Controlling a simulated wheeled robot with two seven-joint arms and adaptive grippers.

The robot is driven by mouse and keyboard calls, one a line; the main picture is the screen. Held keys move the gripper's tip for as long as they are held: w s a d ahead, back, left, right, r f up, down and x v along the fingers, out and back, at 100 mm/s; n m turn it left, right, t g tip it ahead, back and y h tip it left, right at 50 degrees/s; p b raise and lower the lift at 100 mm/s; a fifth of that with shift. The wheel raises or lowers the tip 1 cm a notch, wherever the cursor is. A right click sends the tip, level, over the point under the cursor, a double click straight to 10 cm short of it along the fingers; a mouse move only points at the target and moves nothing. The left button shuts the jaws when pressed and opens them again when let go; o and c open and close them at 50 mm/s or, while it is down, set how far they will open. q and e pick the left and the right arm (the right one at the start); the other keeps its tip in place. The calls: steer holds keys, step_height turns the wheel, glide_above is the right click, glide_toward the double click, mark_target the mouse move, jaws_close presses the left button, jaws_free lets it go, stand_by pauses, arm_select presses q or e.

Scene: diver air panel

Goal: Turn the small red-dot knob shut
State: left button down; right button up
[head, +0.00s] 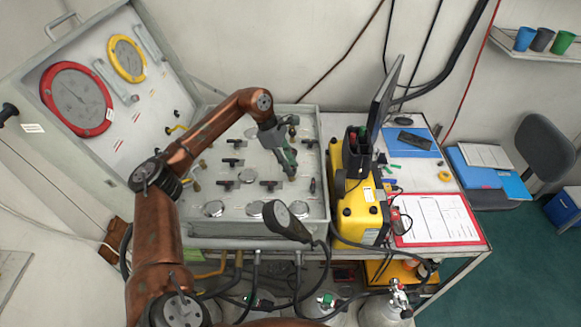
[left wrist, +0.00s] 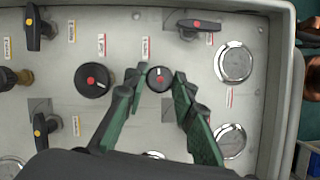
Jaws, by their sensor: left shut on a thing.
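The small black knob (left wrist: 159,79) with a red dot and a white line pointing roughly up sits on the grey panel (left wrist: 208,100) in the left wrist view. My left gripper (left wrist: 158,82) has its green fingers on both sides of this knob and is shut on it. In the head view, my left gripper (head: 288,172) reaches down to the right part of the panel (head: 236,204), and the small knob is hidden there. A larger black red-dot knob (left wrist: 93,80) stands to the left in the wrist view.
Red-dot lever (left wrist: 199,24) and yellow-dot levers (left wrist: 36,28) stand around the knob. A black handset (head: 285,220) is at the panel's front edge. A yellow case (head: 360,215) stands right of the panel. The lid holds a red gauge (head: 77,98) and a yellow gauge (head: 127,58).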

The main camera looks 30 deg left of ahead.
arm_select(q)
steer(key=shift+w+m+g, duration=0.1)
steer(key=shift+m+g, duration=0.2)
steer(key=shift+m, duration=0.5)
steer(key=c, duration=1.7)
jaws_free()
steer(key=shift+o, duration=0.2)
steer(key=v, duration=1.2)
steer(key=shift+a, duration=0.1)
